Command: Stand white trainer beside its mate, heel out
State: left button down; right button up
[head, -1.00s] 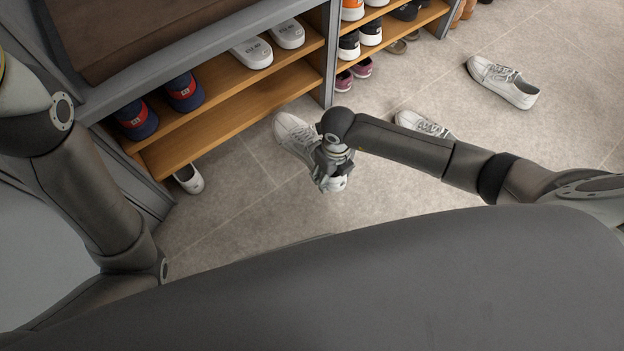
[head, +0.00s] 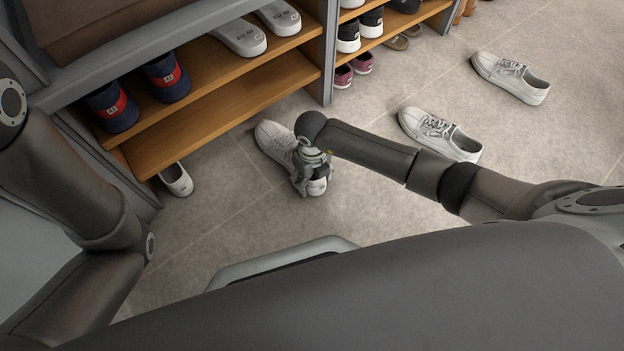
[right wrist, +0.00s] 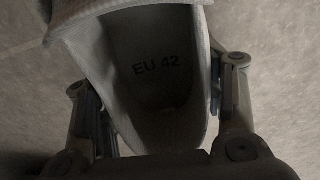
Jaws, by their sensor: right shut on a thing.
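My right gripper (head: 308,182) is shut on the heel end of a white trainer (head: 270,138) with laces. In the head view its toe points up and left toward the shelf, and its heel points toward me. In the right wrist view the fingers (right wrist: 160,115) sit on either side of the heel, and the insole (right wrist: 155,55) reads "EU 42". I cannot tell whether the sole touches the floor. Another white shoe (head: 177,181) stands partly under the lowest shelf at left, heel out; its front is hidden. My left arm is in view, but its gripper is not.
The wooden shelf unit (head: 225,105) holds navy-and-red shoes (head: 166,77) and white clogs (head: 240,38). Two more white trainers, one nearer (head: 440,134) and one farther (head: 510,77), lie on the floor at right. Floor between the held trainer and the left white shoe is clear.

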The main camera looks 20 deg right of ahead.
jog(key=shift+r, duration=0.1)
jog(key=o, duration=1.3)
jog(key=shift+c, duration=0.2)
